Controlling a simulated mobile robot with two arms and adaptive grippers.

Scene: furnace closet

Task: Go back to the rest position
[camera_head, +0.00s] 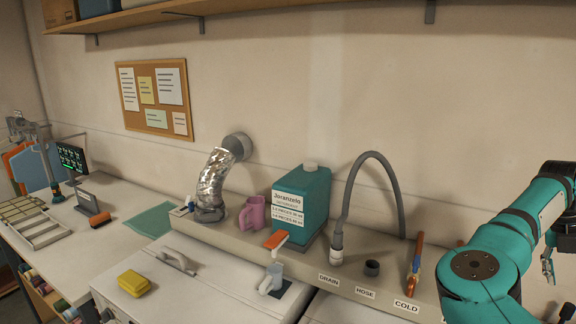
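My teal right arm (515,225) comes in at the right edge and bends in front of the wall. Its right gripper (548,266) shows only as small grey metal parts near the right edge, pointing down. Whether its fingers are open or shut cannot be made out, and I see nothing clearly held in it. My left arm and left gripper are not in the picture.
A ledge behind the white machine (190,283) bears a teal jug (318,200), a pink mug (252,214), a foil duct (213,180) and a grey hose (400,205). A yellow sponge (133,283) lies on the machine. A shelf (270,8) runs above.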

